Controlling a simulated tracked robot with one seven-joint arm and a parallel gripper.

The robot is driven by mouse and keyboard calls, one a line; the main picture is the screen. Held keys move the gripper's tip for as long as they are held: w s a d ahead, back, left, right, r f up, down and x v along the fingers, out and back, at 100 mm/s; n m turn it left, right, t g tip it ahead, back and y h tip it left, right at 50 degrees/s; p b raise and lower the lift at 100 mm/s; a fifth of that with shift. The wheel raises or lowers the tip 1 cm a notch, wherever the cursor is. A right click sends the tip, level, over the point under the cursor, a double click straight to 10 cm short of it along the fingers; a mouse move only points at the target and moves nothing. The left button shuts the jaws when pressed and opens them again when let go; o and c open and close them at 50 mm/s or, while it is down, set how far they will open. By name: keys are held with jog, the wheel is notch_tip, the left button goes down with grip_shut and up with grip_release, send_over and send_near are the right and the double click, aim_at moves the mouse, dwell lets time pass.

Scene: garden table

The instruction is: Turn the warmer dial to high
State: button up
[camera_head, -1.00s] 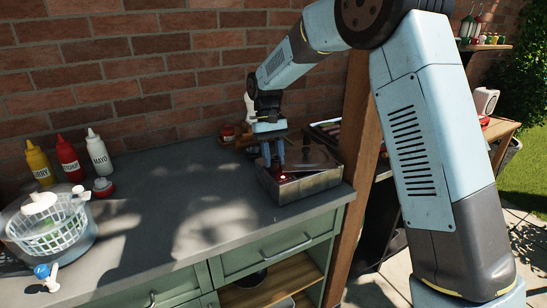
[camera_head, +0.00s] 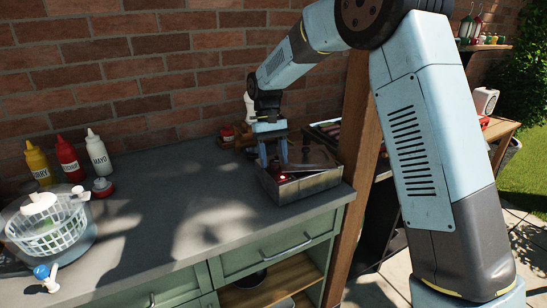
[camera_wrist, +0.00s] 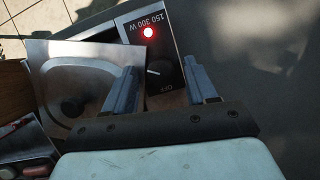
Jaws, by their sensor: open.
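The warmer (camera_head: 312,184) is a metal box at the right end of the counter. Its dark control panel (camera_wrist: 134,29) carries a lit red lamp (camera_wrist: 148,32), the markings "150 300 W" and, nearer my gripper, "OFF". A dark dial (camera_wrist: 159,72) with a short white mark sits on the panel between these markings. The mark lies roughly crosswise in the wrist view; its exact setting is hard to read. My gripper (camera_wrist: 160,86) is open, with one finger on each side of the dial in the picture. I cannot tell whether either finger touches it.
A metal lid with a black knob (camera_wrist: 72,107) lies left of the panel in the wrist view. Red-topped jars (camera_head: 227,131) stand behind the warmer. A wooden post (camera_head: 357,135) rises to its right. Sauce bottles (camera_head: 98,154) and a salad spinner (camera_head: 48,232) are far left; the middle counter is clear.

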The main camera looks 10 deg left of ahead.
jog(key=v, duration=1.3)
jog(key=shift+r, duration=0.35)
jog(key=shift+w, duration=0.1)
jog(key=s+d+r+m+t+y, duration=0.1)
jog(key=s+d+r+t, duration=0.1)
jog(key=s+d+r, duration=0.65)
jog(key=s+d+r+m+t+y, duration=0.1)
jog(key=s+d+m+t, duration=0.3)
jog(key=d, duration=0.9)
jog(key=s+d+f+t, duration=0.2)
jog(key=s+d, duration=0.4)
jog(key=s, duration=0.4)
jog(key=s+d+f+t, duration=0.1)
jog(key=s+d+f, duration=0.4)
jog(key=s, duration=0.5)
jog(key=shift+d+f+t, duration=0.15)
jog(key=shift+d+t, duration=0.25)
jog(key=shift+d, duration=0.1)
